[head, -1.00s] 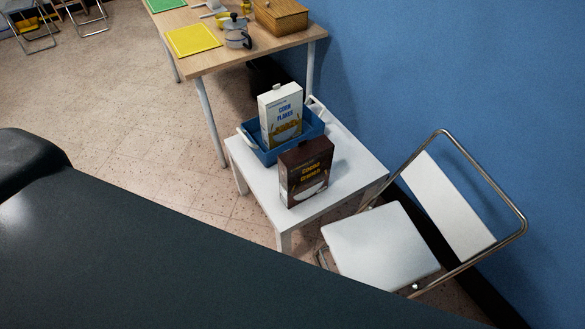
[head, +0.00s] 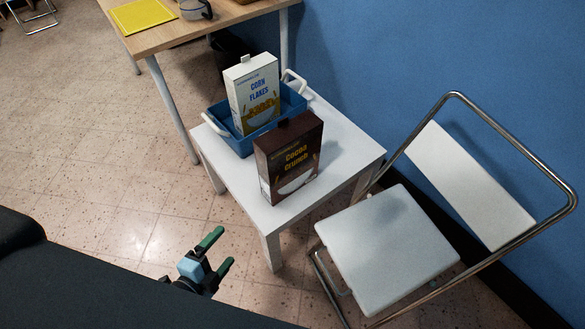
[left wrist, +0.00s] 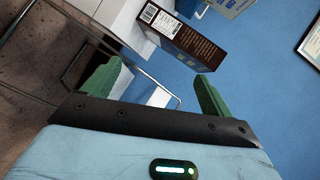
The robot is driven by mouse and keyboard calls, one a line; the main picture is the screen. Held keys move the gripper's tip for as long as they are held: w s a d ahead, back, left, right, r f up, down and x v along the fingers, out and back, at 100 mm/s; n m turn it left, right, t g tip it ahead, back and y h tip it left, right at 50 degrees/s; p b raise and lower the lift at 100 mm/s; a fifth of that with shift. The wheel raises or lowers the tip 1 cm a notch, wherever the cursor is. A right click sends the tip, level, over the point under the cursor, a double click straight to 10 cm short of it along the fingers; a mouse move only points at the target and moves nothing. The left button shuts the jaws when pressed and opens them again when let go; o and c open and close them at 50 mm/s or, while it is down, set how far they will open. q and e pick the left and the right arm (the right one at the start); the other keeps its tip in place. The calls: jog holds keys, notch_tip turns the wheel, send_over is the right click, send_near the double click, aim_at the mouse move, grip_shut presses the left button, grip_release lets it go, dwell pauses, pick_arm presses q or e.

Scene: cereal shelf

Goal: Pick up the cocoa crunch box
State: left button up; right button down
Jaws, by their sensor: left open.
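The brown cocoa crunch box (head: 288,160) stands upright on the white side table (head: 330,165), in front of a blue tray. My left gripper (head: 218,252) has green fingers, is open and empty, and is in front of and below the table, to the left of the box and apart from it. In the left wrist view the box (left wrist: 182,38) shows its narrow side with a barcode, beyond the open green fingers (left wrist: 155,88). My right gripper is not in view.
A corn flakes box (head: 252,95) stands in the blue tray (head: 236,143) with white handles, behind the cocoa crunch box. A white folding chair (head: 388,245) stands close at the table's right. A wooden table (head: 230,12) is at the back. Floor left of the side table is clear.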

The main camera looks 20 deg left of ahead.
aim_at(263, 179)
pick_arm(q)
jog(key=w+f+m+h+b, duration=0.1)
jog(key=w+m+h+b, duration=0.1)
jog(key=w+m+b, duration=0.3)
jog(key=w+f+m+h+b, duration=0.1)
jog(key=w+m+h+b, duration=0.2)
jog(key=w+m+b, duration=0.3)
jog(key=w+f+m+h+b, duration=0.2)
jog(key=w+m+b, duration=0.3)
jog(key=w+m, duration=0.6)
jog(key=shift+d+m+t+h+b, duration=0.15)
jog(key=shift+d+m+h+b, duration=0.05)
jog(key=shift+m, duration=0.75)
jog(key=shift+d+m+t+h+b, duration=0.15)
jog(key=shift+m+h+b, duration=0.05)
jog(key=shift+m, duration=0.75)
jog(key=shift+w+r, duration=0.15)
jog(key=shift+w, duration=0.05)
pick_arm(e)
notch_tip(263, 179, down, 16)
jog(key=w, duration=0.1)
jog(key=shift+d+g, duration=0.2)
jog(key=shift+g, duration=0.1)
